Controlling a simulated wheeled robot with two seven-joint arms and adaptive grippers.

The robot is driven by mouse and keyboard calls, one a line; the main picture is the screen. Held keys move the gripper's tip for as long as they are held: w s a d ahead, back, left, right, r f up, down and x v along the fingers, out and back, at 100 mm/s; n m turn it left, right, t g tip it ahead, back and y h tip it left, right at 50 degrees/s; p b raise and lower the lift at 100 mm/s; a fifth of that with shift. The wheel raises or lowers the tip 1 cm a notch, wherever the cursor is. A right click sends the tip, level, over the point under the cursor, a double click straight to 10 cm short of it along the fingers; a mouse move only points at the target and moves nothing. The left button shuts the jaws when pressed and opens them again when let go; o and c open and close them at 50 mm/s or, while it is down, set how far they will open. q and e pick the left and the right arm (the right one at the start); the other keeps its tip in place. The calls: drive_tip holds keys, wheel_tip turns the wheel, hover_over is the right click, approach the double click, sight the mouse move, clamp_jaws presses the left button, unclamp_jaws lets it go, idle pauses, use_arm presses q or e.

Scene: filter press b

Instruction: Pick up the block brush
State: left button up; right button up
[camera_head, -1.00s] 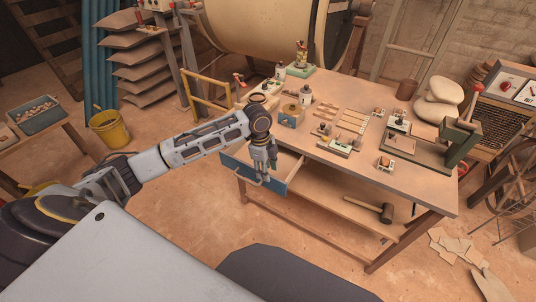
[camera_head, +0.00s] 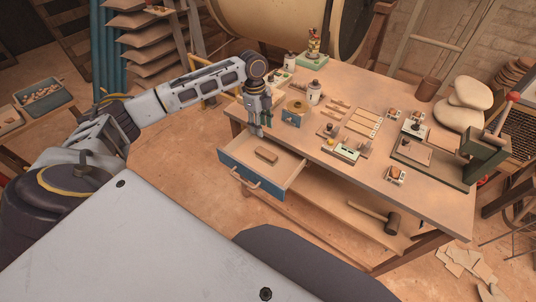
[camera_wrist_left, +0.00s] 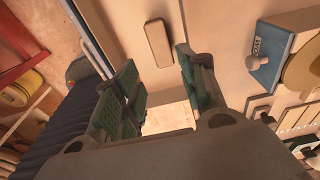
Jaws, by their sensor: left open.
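The block brush looks like the small brown rounded block (camera_head: 266,155) lying in the open drawer (camera_head: 238,175) with the blue front. In the left wrist view the block (camera_wrist_left: 159,40) lies beyond the fingertips, on the pale drawer floor; its bristles do not show. My left gripper (camera_head: 259,132) points down above the back part of the drawer, apart from the block. In the left wrist view its green-padded fingers (camera_wrist_left: 155,68) are spread with nothing between them. My right gripper is out of view.
A blue box with a tape roll (camera_head: 295,111) stands on the workbench (camera_head: 360,85) close to my left gripper. White-bodied bottles (camera_head: 314,92) stand behind it. A mallet (camera_head: 390,222) lies on the lower shelf. A green press (camera_head: 484,158) stands at the right.

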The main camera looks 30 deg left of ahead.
use_arm(q)
hover_over(266, 152)
drive_tip(key=f, duration=0.7)
drive_tip(key=shift+s+a+f+b, duration=0.1)
drive_tip(key=shift+a+f+b, duration=0.25)
drive_tip(key=shift+a+b, duration=0.05)
drive_tip(key=shift+f, duration=0.4)
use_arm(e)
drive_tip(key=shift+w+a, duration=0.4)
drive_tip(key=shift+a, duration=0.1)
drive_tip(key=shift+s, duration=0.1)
use_arm(q)
drive_tip(key=shift+f, duration=0.15)
